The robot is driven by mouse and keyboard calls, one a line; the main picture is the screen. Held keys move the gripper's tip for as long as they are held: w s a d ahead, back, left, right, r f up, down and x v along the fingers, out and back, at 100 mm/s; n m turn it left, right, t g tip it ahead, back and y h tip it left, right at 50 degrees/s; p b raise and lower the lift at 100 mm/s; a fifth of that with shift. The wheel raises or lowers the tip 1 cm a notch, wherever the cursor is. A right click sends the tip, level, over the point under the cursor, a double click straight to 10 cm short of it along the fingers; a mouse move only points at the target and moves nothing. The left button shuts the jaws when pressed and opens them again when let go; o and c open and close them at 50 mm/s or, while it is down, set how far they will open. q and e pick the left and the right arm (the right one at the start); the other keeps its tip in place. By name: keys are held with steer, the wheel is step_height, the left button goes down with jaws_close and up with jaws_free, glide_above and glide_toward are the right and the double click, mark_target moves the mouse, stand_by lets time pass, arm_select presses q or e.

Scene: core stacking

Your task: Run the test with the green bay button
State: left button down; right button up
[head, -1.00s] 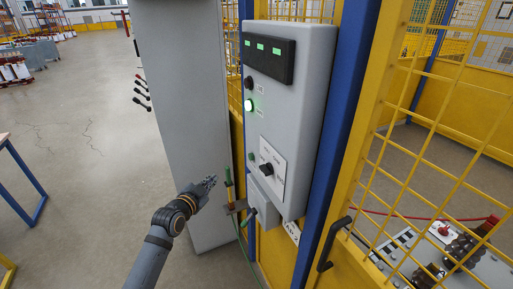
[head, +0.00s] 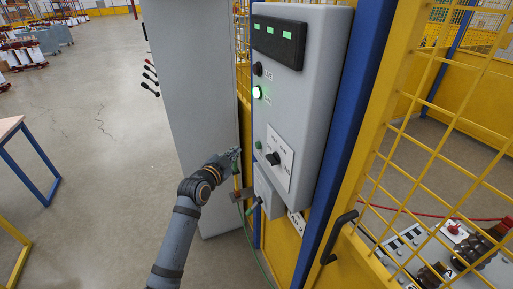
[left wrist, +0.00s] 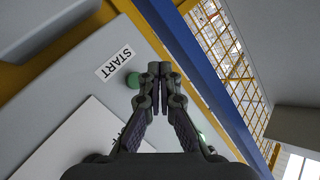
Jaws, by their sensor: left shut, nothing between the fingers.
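The grey control box (head: 300,105) hangs on the yellow and blue fence. Its small green button (head: 258,145) sits low at the left edge of its front, left of a black rotary knob (head: 273,158). In the left wrist view the green button (left wrist: 133,80) is beside a white START label (left wrist: 115,62). My left gripper (head: 236,153) is shut and empty, just left of the button in the head view. In the left wrist view its closed fingertips (left wrist: 159,70) are just right of the button; I cannot tell whether they touch it.
A lit green-white lamp (head: 256,92) and a dark lamp (head: 257,69) sit above, under a display (head: 278,42) with green segments. A green-handled probe (head: 236,182) hangs in a bracket below my gripper. A grey cabinet (head: 190,100) stands left.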

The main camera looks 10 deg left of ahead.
arm_select(q)
steer(key=shift+w+d, duration=0.6)
steer(key=shift+d, duration=0.3)
steer(key=shift+w+d, duration=0.55)
steer(key=shift+d, duration=0.35)
steer(key=shift+d+r, duration=0.1)
steer(key=shift+w+d, duration=0.25)
steer(key=shift+w+d, duration=0.25)
steer(key=shift+d, duration=0.15)
stand_by(0.8)
stand_by(0.3)
steer(key=shift+s+a, duration=0.55)
steer(key=shift+a, duration=0.2)
steer(key=s+a, duration=0.1)
steer(key=a, duration=0.1)
steer(key=s+a+p, duration=0.1)
steer(key=a, duration=0.1)
steer(key=shift+s, duration=0.35)
